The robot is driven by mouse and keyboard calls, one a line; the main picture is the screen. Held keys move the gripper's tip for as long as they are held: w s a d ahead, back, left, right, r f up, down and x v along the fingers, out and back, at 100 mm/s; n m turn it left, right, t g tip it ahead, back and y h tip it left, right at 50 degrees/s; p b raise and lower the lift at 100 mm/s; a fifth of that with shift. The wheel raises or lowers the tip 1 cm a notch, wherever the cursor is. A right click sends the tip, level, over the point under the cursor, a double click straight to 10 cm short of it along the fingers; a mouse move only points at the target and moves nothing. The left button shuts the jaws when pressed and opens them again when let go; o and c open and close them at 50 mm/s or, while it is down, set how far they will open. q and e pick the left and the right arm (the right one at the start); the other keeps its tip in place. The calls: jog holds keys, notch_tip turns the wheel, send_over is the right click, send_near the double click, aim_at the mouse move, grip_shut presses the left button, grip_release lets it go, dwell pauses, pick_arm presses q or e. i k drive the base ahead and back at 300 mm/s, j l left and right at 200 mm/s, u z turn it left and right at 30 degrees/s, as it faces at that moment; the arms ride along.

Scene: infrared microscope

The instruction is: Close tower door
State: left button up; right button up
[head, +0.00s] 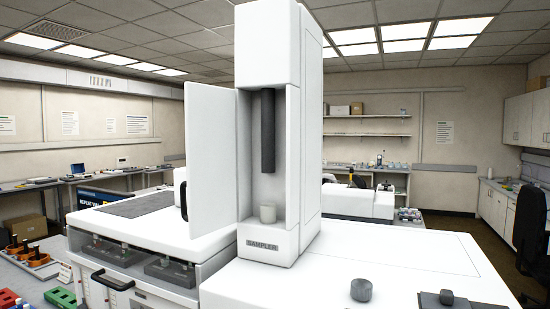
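The white tower (310,130) stands upright in the middle of the head view, with a sampler label at its foot. Its door (210,155) is open and swung out to the left, and a dark handle (184,201) shows at the door's left edge. Inside the open bay hangs a dark vertical cylinder (267,130). Neither of my grippers shows in this view.
A white instrument body (400,262) with a dark knob (361,289) spreads to the right of the tower. At left is a lower unit (140,235) with a grey top panel and a front handle. A black chair (530,240) stands far right.

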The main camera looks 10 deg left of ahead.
aim_at(211, 183)
jog(key=i+j+z, duration=0.1)
jog(key=j+z, duration=1.2)
jog(key=k+j, duration=0.1)
jog(key=j, duration=0.35)
jog(key=j+z, duration=0.1)
jog(key=j, duration=0.35)
jog(key=k+j, duration=0.15)
jog(key=j, duration=0.3)
jog(key=k+j+z, duration=0.15)
jog(key=j, duration=0.3)
jog(key=k+j, duration=0.1)
jog(key=j, duration=0.35)
